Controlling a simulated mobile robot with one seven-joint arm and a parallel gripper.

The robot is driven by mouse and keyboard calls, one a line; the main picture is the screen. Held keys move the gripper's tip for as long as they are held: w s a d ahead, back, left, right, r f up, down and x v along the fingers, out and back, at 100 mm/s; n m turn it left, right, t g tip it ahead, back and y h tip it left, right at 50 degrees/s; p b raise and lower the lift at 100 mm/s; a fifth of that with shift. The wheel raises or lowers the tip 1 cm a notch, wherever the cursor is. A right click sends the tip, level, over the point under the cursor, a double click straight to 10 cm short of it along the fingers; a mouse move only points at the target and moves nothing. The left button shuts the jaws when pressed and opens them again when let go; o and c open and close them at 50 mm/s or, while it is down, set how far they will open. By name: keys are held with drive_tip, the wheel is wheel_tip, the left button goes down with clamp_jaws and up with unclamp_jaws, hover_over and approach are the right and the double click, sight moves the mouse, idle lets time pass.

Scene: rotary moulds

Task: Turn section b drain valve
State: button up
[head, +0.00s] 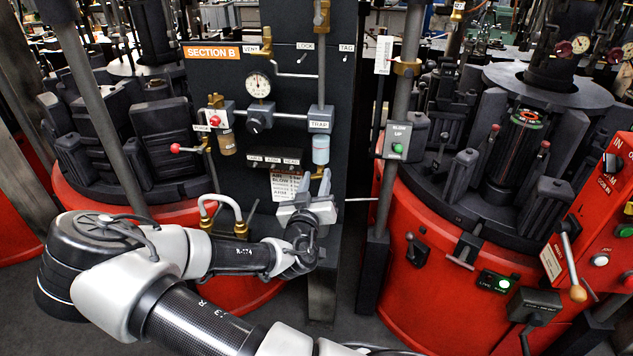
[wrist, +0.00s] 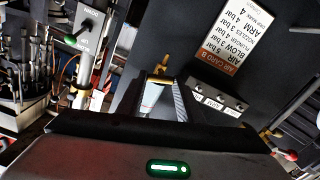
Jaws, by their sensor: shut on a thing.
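The dark section B panel (head: 230,85) bears an orange "SECTION B" label (head: 212,53). On its right side a unit labelled TRAP (head: 320,124) has a clear bowl with bluish liquid (head: 321,150). A small brass drain valve (head: 318,172) is under the bowl; the brass also shows in the wrist view (wrist: 159,71). My gripper (head: 314,184) is just below the bowl, its two fingers on either side of the brass valve and shut on it. The fingers (wrist: 166,98) hide part of the valve. The handle's exact angle is hard to tell.
A pressure gauge (head: 259,85), a red-knobbed lever (head: 176,148) and bent hose fittings (head: 222,209) are left of the trap. An air card (head: 284,185) hangs close to my gripper's left.

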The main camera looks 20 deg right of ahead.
drive_tip(key=n, duration=0.4)
drive_tip(key=shift+n+b, duration=0.3)
drive_tip(key=shift+b, duration=0.05)
drive_tip(key=shift+a+n, duration=0.1)
drive_tip(key=shift+n, duration=1.9)
drive_tip(key=o, duration=1.1)
